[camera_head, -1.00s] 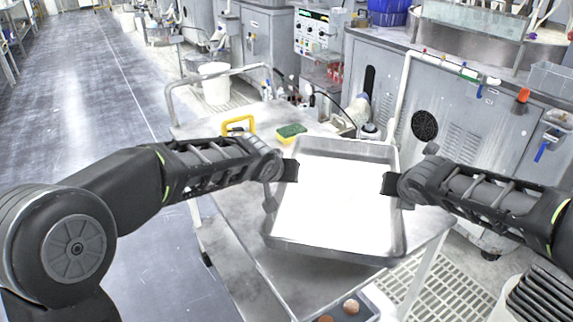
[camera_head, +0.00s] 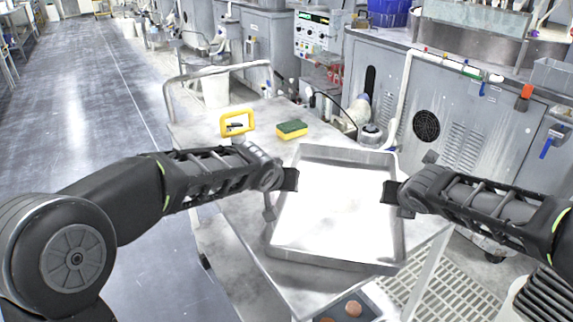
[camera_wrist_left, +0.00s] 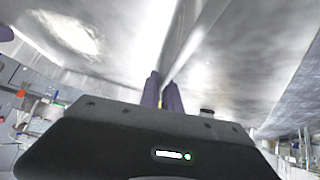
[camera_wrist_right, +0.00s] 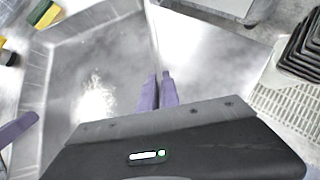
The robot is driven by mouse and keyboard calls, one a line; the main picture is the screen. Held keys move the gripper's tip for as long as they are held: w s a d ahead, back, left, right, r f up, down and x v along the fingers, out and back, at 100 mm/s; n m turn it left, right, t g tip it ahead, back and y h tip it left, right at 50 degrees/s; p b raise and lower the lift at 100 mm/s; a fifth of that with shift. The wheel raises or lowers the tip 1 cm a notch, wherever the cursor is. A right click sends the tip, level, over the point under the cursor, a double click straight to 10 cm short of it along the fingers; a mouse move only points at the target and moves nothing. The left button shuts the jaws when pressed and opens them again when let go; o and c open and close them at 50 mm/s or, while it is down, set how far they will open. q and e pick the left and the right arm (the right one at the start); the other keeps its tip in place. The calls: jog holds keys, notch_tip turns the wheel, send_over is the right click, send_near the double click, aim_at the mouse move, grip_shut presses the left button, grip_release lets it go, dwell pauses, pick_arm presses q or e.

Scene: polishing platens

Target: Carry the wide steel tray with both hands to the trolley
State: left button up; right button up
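The wide steel tray (camera_head: 335,266) is a shallow rectangular pan with a bright, bare inside, roughly level over the near part of the grey trolley top (camera_head: 236,215). I cannot tell whether its underside touches the trolley. My left gripper (camera_head: 291,180) is at the tray's left wall; in the left wrist view its fingers (camera_wrist_left: 162,92) are closed on that wall. My right gripper (camera_head: 388,192) is at the right wall; in the right wrist view its fingers (camera_wrist_right: 158,92) pinch that wall. The tray hides the trolley surface under it.
A yellow-handled item (camera_head: 237,123) and a yellow-green sponge (camera_head: 292,130) lie on the trolley beyond the tray. A container with round brown pieces (camera_head: 352,308) is below the near edge. Grey machines (camera_head: 450,110) stand at right. Floor at left is open.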

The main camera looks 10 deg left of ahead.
pick_arm(q)
jog(key=o, duration=0.3)
jog(key=shift+r, duration=0.1)
pick_arm(e)
jog(key=o, duration=0.3)
jog(key=shift+r, duration=0.1)
pick_arm(q)
jog(key=shift+s+r, duration=0.1)
jog(key=v, duration=1.1)
jog(key=shift+s+a+r, duration=0.1)
jog(key=shift+s+r, duration=0.15)
jog(key=shift+r, duration=0.05)
pick_arm(e)
jog(key=v, duration=1.2)
